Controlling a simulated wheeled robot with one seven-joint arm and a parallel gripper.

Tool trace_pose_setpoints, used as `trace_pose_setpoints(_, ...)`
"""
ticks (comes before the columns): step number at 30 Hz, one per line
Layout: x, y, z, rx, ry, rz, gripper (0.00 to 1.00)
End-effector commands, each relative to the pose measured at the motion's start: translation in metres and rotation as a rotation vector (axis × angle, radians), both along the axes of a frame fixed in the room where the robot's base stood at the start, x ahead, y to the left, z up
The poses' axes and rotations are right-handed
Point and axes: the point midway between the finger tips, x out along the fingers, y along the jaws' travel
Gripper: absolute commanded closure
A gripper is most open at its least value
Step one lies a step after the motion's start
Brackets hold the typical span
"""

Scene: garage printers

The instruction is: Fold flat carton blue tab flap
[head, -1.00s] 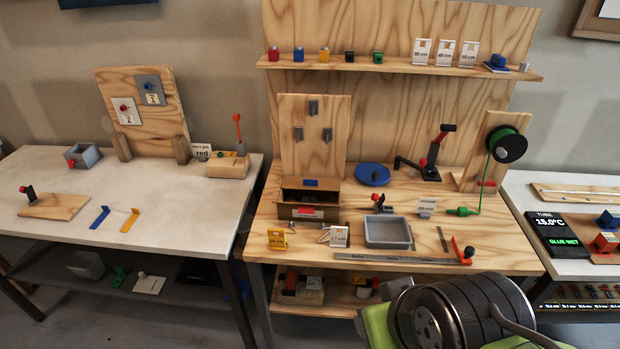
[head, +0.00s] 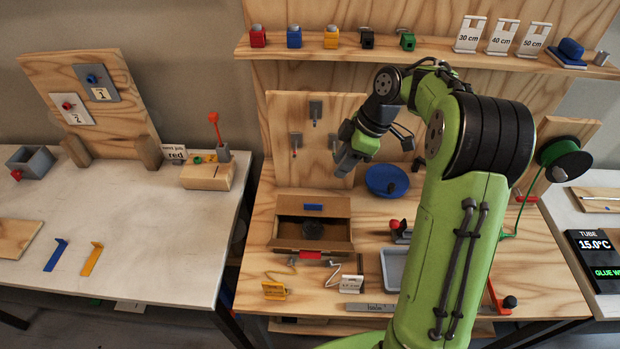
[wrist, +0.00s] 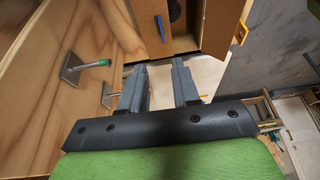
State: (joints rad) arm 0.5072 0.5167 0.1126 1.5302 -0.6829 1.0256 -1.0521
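The open carton (head: 343,238) stands on the middle workbench. Its back flap carries a blue tab (head: 314,207) and stands up behind the dark opening. Its front flap with a red tab (head: 311,255) leans outward. In the wrist view the carton (wrist: 221,28) is at the top, and the blue tab (wrist: 160,28) shows left of its opening. My gripper (head: 343,167) is above and behind the right back corner of the carton, apart from it. In the wrist view my gripper (wrist: 159,82) has its two fingers spread with nothing between them.
A pegboard (head: 270,150) with grey hooks stands right behind the carton, close to my gripper. A blue disc (head: 386,180) lies to the right. A yellow tag (head: 274,291) and a grey tray (head: 390,270) are in front. My arm hides part of the bench's right side.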

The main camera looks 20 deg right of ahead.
Motion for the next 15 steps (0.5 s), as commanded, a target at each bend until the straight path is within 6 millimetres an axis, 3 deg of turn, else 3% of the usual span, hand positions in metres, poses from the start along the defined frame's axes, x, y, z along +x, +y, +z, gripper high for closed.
trace_pose_setpoints(5, 0.003, 0.006, -0.018, 0.005, -0.001, 0.013, 0.69)
trace_pose_setpoints(15, 0.012, 0.037, -0.098, 0.004, 0.003, 0.011, 0.69)
